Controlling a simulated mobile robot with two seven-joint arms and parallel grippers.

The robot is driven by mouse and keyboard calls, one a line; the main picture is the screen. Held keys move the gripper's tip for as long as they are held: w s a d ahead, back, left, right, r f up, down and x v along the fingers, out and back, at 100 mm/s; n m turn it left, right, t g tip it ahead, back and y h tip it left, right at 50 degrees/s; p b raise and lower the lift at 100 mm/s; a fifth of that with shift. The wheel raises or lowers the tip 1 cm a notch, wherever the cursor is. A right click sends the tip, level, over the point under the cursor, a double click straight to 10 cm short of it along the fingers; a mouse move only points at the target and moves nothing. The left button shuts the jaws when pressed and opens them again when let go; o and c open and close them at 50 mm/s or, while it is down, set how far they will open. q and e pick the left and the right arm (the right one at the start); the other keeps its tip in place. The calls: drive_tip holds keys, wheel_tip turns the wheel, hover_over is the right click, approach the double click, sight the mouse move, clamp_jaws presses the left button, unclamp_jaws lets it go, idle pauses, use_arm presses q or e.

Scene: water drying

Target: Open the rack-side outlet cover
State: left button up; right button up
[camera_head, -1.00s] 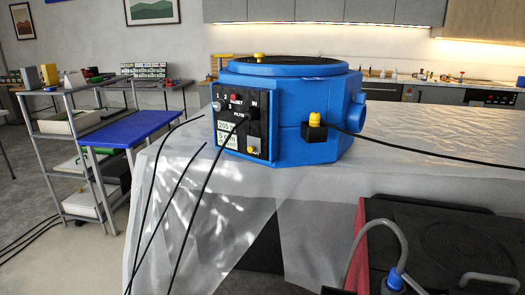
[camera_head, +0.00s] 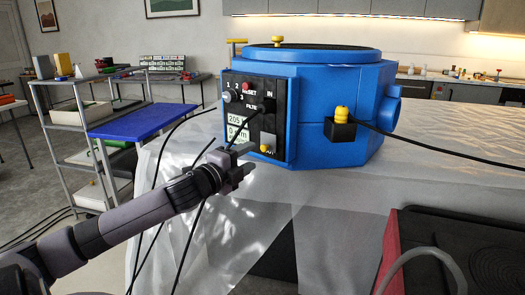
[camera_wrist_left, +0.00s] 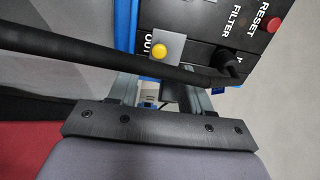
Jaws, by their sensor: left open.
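The blue machine (camera_head: 320,110) stands on the sheet-covered table, its black control panel (camera_head: 236,100) facing left and front. The outlet cover (camera_head: 268,140) is a small pale plate with a yellow knob, low on the panel's right side; it looks closed. In the left wrist view the cover (camera_wrist_left: 167,42) lies beside the letters OUT, its yellow knob (camera_wrist_left: 159,53) facing the gripper. My left gripper (camera_head: 250,158) is open just in front of the panel's lower edge. In the left wrist view its fingers (camera_wrist_left: 162,92) point toward the cover, apart from the knob. My right gripper is out of view.
A black cable (camera_wrist_left: 90,50) crosses in front of my left fingers in the wrist view. More black cables (camera_head: 160,185) hang at the table's left edge. A yellow-capped fitting (camera_head: 341,120) is on the machine's front right. A blue-topped shelf (camera_head: 140,122) stands left.

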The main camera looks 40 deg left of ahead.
sight(263, 149)
use_arm(q)
drive_tip(key=shift+w+a+p, duration=0.15)
drive_tip(key=shift+w+p, duration=0.05)
drive_tip(key=shift+w, duration=1.3)
drive_tip(key=shift+w+a+p, duration=0.15)
drive_tip(key=shift+w, duration=1.35)
clamp_jaws()
